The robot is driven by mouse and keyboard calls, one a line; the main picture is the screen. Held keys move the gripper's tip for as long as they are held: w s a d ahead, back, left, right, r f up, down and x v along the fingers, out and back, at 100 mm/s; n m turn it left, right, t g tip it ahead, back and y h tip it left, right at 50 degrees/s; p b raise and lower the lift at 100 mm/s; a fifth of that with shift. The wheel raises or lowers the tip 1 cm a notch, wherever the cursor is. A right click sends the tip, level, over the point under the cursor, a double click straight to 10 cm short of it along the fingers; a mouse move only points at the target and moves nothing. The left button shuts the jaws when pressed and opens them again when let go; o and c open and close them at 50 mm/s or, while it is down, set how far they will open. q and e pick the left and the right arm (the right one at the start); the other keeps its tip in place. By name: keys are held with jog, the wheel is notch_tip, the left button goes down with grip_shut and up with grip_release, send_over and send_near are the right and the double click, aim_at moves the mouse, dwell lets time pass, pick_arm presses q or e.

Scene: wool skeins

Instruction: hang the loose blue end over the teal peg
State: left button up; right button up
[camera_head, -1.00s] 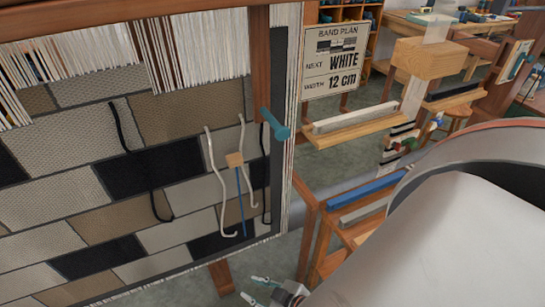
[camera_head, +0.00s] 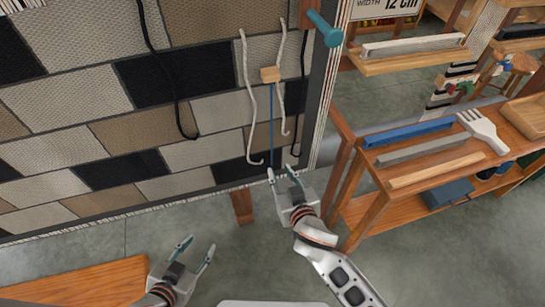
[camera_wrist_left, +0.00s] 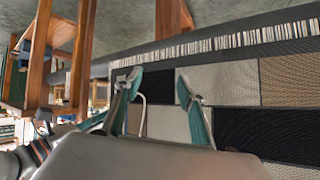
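The loose blue end (camera_head: 271,140) is a thin strand hanging straight down the woven panel, below a small tan block (camera_head: 270,75). The teal peg (camera_head: 325,28) sticks out from the wooden upright, above and right of the strand. My right gripper (camera_head: 281,173) is open, its fingertips at the lower tip of the blue strand. I cannot tell whether the strand touches a finger or lies between them. My left gripper (camera_head: 198,246) is open and empty, lower left, below the panel. In the left wrist view its spread fingers (camera_wrist_left: 160,80) face the panel's fringed edge.
Off-white cords (camera_head: 246,100) and black cords (camera_head: 160,70) hang beside the blue strand. A wooden rack (camera_head: 440,165) with bars and a white comb stands at right. A wooden bench top (camera_head: 80,280) lies lower left. The floor between is clear.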

jog(key=b+x, duration=0.3)
jog(key=x, duration=0.5)
jog(key=shift+f, duration=0.15)
jog(key=c, duration=0.7)
pick_arm(q)
jog(key=shift+s+f, duration=0.2)
jog(key=shift+f, duration=0.4)
jog(key=shift+s+f, duration=0.2)
jog(key=shift+f, duration=0.4)
pick_arm(e)
grip_shut()
